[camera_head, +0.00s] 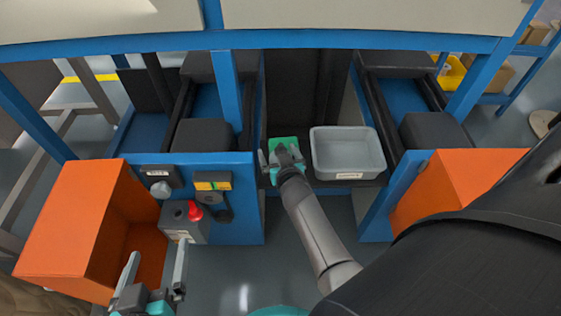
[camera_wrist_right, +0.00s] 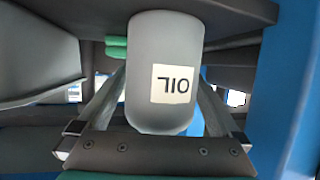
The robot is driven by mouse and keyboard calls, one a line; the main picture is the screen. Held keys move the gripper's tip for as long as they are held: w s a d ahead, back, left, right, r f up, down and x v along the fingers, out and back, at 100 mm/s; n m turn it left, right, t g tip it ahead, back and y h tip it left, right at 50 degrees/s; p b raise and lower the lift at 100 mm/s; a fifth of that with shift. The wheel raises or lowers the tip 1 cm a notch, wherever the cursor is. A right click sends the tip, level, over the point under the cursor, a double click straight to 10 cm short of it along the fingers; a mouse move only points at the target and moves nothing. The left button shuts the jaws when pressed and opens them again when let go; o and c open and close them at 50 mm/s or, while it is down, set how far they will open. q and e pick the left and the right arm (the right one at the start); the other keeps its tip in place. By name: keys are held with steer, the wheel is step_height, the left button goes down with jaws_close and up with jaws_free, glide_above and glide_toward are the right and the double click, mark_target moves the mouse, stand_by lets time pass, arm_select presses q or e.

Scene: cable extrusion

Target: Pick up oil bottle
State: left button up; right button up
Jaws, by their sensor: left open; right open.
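The grey oil bottle (camera_wrist_right: 165,45) fills the middle of the right wrist view, with a white label reading OIL upside down. My right gripper (camera_wrist_right: 162,88) is open, with one finger on each side of the bottle in this view. The bottle hides parts of the fingers, and I cannot tell whether they touch it. In the head view my right gripper (camera_head: 282,158) is at the dark shelf, left of the grey bin, and the bottle cannot be made out there. My left gripper (camera_head: 153,272) is open and empty at the lower left.
The grey bin (camera_head: 348,170) stands close to the right gripper. Green items (camera_head: 284,142) lie just behind it, also in the wrist view (camera_wrist_right: 116,47). Blue frame panels flank the shelf. A control box with a red button (camera_head: 195,211) and an orange box (camera_head: 70,220) are near the left gripper.

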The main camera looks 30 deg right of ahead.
steer(key=shift+c, duration=0.2)
steer(key=c, duration=1.4)
steer(key=shift+r, duration=0.1)
steer(key=shift+c, duration=0.2)
steer(key=shift+r, duration=0.25)
steer(key=shift+r+p, duration=0.55)
steer(key=shift+p, duration=0.1)
arm_select(q)
steer(key=s+a+g+y+p, duration=0.35)
steer(key=s+a+g, duration=0.3)
steer(key=a, duration=0.25)
steer(key=s+f+g+p, duration=0.1)
steer(key=f+p, duration=0.3)
steer(key=f, duration=0.4)
steer(key=s+a+f+g+y+p, duration=0.1)
steer(key=s+f+g+p, duration=0.1)
steer(key=f, duration=0.7)
steer(key=shift+s+a+f+p, duration=0.3)
steer(key=shift+s+p, duration=0.45)
steer(key=shift+p, duration=0.35)
arm_select(e)
step_height(320, 180, up, 18)
steer(key=shift+r, duration=0.15)
